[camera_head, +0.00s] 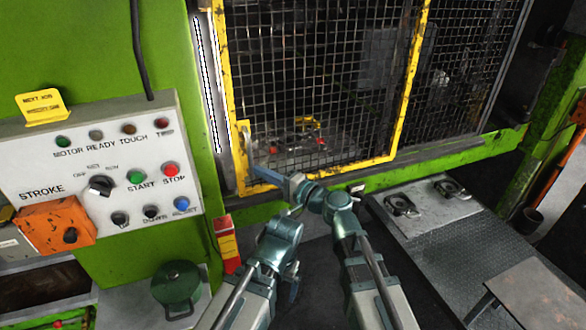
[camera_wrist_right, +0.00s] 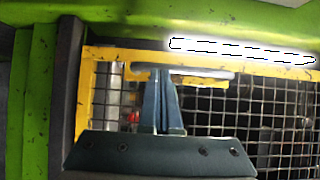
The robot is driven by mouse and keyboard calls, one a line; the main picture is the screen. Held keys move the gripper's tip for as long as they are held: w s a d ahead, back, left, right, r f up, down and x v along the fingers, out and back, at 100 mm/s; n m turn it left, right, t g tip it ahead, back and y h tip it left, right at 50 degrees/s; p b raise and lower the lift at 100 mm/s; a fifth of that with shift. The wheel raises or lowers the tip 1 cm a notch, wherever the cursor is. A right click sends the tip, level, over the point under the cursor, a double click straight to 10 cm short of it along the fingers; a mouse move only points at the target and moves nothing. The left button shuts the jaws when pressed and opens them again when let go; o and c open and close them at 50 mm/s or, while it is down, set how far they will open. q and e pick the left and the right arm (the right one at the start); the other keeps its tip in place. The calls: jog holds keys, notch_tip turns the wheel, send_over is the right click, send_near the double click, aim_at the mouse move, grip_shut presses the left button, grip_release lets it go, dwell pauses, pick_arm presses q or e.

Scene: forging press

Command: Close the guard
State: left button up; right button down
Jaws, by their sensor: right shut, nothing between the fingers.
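The guard is a yellow-framed black mesh panel (camera_head: 320,170) standing across the press opening in the head view. Its left upright is near the green press column, with a narrow dark band and a white strip between them. A yellow plate with a pale bar (camera_wrist_right: 205,75) sits on the frame edge in the right wrist view. My right gripper (camera_head: 256,170) is shut and empty at the lower left of the guard. In the wrist view its fingertips (camera_wrist_right: 158,72) overlap the bar; I cannot tell whether they touch it. My left arm shows low in the head view, but its gripper cannot be made out.
A white control panel (camera_head: 60,165) with buttons and an orange box (camera_head: 55,228) are to the left. A green pot (camera_head: 177,285) stands below it. A grey plate with clamps (camera_head: 425,215) and a small table (camera_head: 530,295) lie to the right. Another mesh panel (camera_head: 465,70) adjoins the guard.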

pick_arm(q)
jog(key=shift+s+d, duration=0.15)
jog(key=shift+s, duration=0.2)
pick_arm(e)
jog(key=a, duration=0.1)
jog(key=s+a, duration=0.1)
jog(key=a, duration=0.2)
jog(key=shift+s+a, duration=0.3)
jog(key=shift+d, duration=0.1)
